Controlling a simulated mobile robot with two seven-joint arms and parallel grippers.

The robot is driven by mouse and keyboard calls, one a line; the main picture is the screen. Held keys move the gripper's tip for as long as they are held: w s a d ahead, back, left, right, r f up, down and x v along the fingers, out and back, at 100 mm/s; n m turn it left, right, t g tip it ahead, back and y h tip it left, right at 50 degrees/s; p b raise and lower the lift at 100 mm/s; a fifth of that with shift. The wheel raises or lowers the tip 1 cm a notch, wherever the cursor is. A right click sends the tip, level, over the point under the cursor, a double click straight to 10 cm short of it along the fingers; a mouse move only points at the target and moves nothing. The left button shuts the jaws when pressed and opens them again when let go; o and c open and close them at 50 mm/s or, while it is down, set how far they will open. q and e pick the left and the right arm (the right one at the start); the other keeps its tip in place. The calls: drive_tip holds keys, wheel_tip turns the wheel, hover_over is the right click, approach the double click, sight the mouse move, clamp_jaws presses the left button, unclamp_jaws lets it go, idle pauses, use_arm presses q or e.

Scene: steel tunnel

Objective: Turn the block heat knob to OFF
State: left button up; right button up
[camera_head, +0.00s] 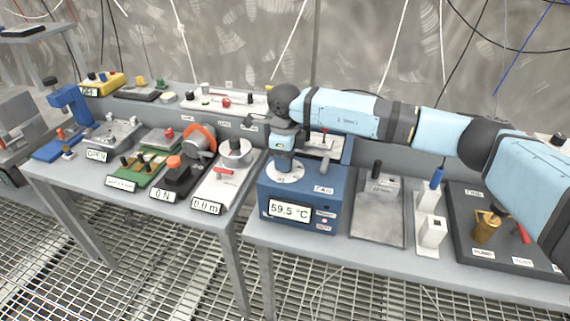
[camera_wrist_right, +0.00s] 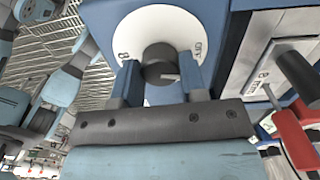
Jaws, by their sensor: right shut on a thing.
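The blue block heater (camera_head: 300,215) stands on the right-hand bench, its display reading 59.5 °C. A white round dial (camera_head: 285,174) is on its top. My right gripper (camera_head: 285,158) points down over the dial and hides the knob in the head view. In the right wrist view the dark round knob (camera_wrist_right: 160,66) sits between the two fingers of my right gripper (camera_wrist_right: 160,80), which is shut on it. A pale mark on the knob points right. The dial (camera_wrist_right: 155,28) carries rotated lettering at its right, seemingly OFF, and a figure at its left. My left gripper is not seen.
A grey plate (camera_head: 377,222) and a white stand with a blue-topped part (camera_head: 433,205) are right of the heater. A dark panel with a brass fixture (camera_head: 487,226) lies farther right. Several devices, including a white one (camera_head: 236,152), crowd the left bench.

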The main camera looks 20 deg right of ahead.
drive_tip(key=shift+n+b, duration=0.6)
drive_tip(key=shift+n, duration=0.8)
drive_tip(key=o, duration=0.8)
drive_tip(key=shift+c, duration=0.2)
drive_tip(key=shift+o, duration=0.9)
